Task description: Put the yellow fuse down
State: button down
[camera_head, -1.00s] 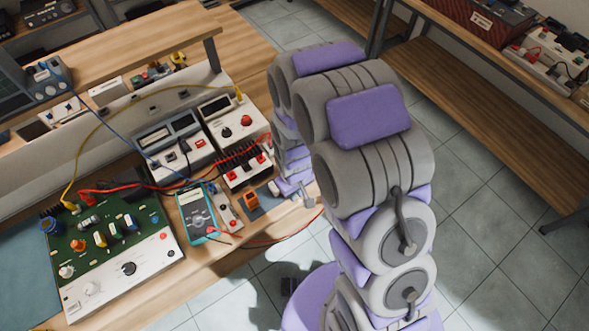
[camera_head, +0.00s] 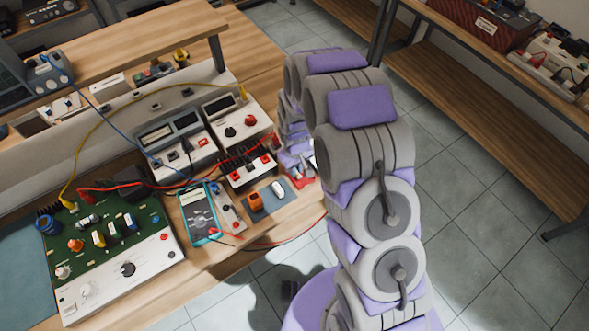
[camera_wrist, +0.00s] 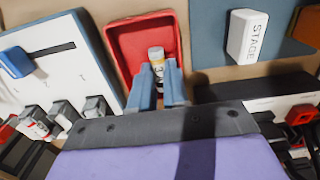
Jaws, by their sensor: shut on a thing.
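The yellow fuse (camera_wrist: 157,57), a small cylinder with a pale end, is upright between the blue-grey fingers of my gripper (camera_wrist: 159,76) in the wrist view. My gripper is shut on it. A red tray (camera_wrist: 118,38) with a raised rim lies around and behind the fuse in that view. I cannot tell whether the fuse touches the tray floor. In the head view, my gripper is at the bench's right edge by the red tray (camera_head: 306,182), and the fuse cannot be made out there.
A white block marked STAGE (camera_wrist: 247,36) and an orange block (camera_head: 255,201) stand on a blue mat (camera_head: 266,208) beside the tray. A multimeter (camera_head: 200,213), a green circuit board (camera_head: 95,240) and loose cables lie to the left.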

jog(key=shift+d+f, duration=0.3)
jog(key=shift+d, duration=0.15)
jog(key=shift+d+r, duration=0.15)
jog(key=shift+d, duration=0.6)
jog(key=c, duration=1.6)
grip_release()
jog(key=shift+a, duration=0.15)
jog(key=o, duration=0.5)
jog(key=shift+a, duration=0.85)
jog(key=shift+d, duration=0.65)
jog(key=shift+a, duration=0.15)
jog(key=shift+a, duration=0.25)
